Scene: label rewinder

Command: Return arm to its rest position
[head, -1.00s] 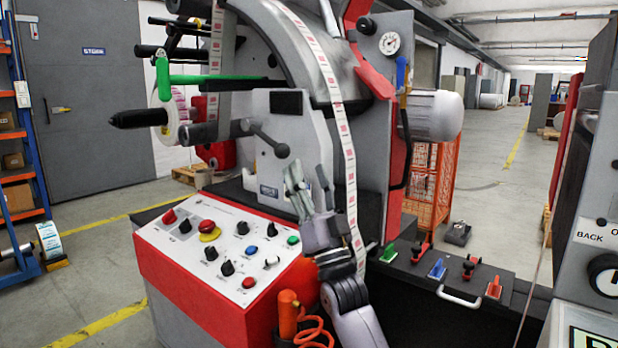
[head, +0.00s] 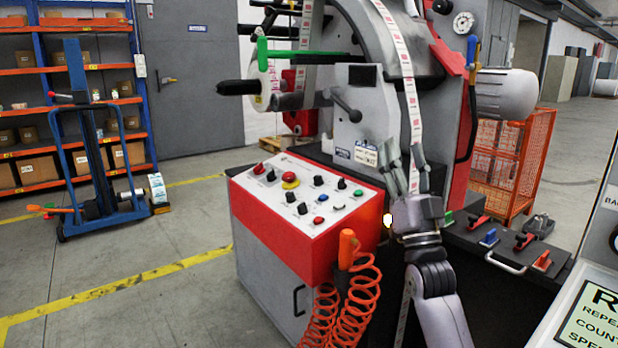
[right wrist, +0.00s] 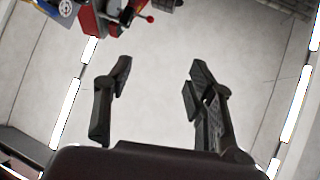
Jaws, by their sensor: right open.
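My right gripper (head: 403,172) is in front of the label rewinder (head: 365,110), with its fingers pointing up, beside the hanging label strip (head: 407,75). In the right wrist view my right gripper (right wrist: 155,90) is open, with its two fingers apart and nothing between them. My right arm comes up from the bottom of the head view and hides part of the strip and the machine behind it. My left gripper does not show in either view.
The red-edged control panel (head: 300,208) with knobs and buttons is left of my right arm. A coiled orange air hose (head: 365,290) hangs below it. Toggle clamps (head: 524,241) stand on the dark bench at right.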

